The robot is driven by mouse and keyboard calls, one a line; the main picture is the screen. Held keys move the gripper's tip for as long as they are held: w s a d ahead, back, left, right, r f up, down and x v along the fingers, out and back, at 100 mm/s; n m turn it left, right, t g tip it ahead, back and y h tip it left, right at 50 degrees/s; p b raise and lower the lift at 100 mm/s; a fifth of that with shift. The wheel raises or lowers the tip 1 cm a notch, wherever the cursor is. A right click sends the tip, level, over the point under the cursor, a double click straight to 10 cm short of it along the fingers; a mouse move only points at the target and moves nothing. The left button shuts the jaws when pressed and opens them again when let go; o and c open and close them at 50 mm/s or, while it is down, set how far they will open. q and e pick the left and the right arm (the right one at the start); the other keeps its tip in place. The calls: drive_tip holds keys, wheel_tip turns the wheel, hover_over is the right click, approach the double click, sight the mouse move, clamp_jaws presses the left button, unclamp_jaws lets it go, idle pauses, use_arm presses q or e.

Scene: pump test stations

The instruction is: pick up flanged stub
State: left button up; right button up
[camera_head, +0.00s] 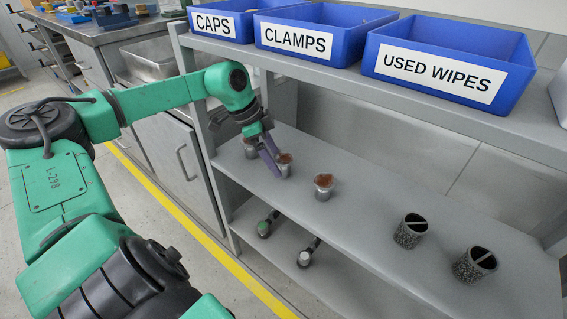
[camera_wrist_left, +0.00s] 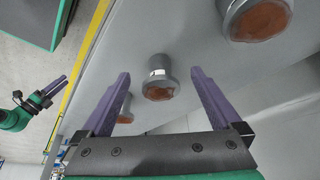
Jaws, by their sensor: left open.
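Three grey flanged stubs with rust-brown tops stand in a row on the middle shelf (camera_head: 375,240). The near one (camera_head: 323,186) is clear of my arm; the middle one (camera_head: 285,163) is beside my left gripper (camera_head: 268,150); the far one (camera_head: 250,151) is partly hidden by it. In the left wrist view, my open purple fingers (camera_wrist_left: 161,76) point at one stub (camera_wrist_left: 158,90), which appears in the gap between them. A larger-looking stub (camera_wrist_left: 258,18) is at upper right. Another (camera_wrist_left: 126,110) is partly behind the left finger. My right gripper (camera_wrist_left: 52,91) shows small at left.
Two dark speckled cups (camera_head: 410,231) (camera_head: 475,264) stand further right on the same shelf. Blue bins for caps (camera_head: 213,24), clamps (camera_head: 297,40) and used wipes (camera_head: 436,72) line the shelf above. Two handled items (camera_head: 267,225) (camera_head: 307,254) lie on the lower shelf.

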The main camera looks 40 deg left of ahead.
sight(281, 158)
use_arm(q)
drive_tip(key=shift+w+d, duration=0.45)
drive_tip(key=b+x, duration=0.1)
drive_tip(key=x, duration=0.2)
drive_tip(key=shift+w+d+f, duration=0.1)
drive_tip(key=shift+c, duration=0.3)
use_arm(e)
drive_tip(key=shift+w+a+f+t+y, duration=0.15)
drive_tip(key=shift+w+a+f+t, duration=0.1)
drive_tip(key=shift+a, duration=0.15)
drive_tip(key=shift+w+a+f+t+y, duration=0.15)
drive_tip(key=shift+a+f+t, duration=0.1)
drive_tip(key=shift+a, duration=0.15)
use_arm(q)
clamp_jaws()
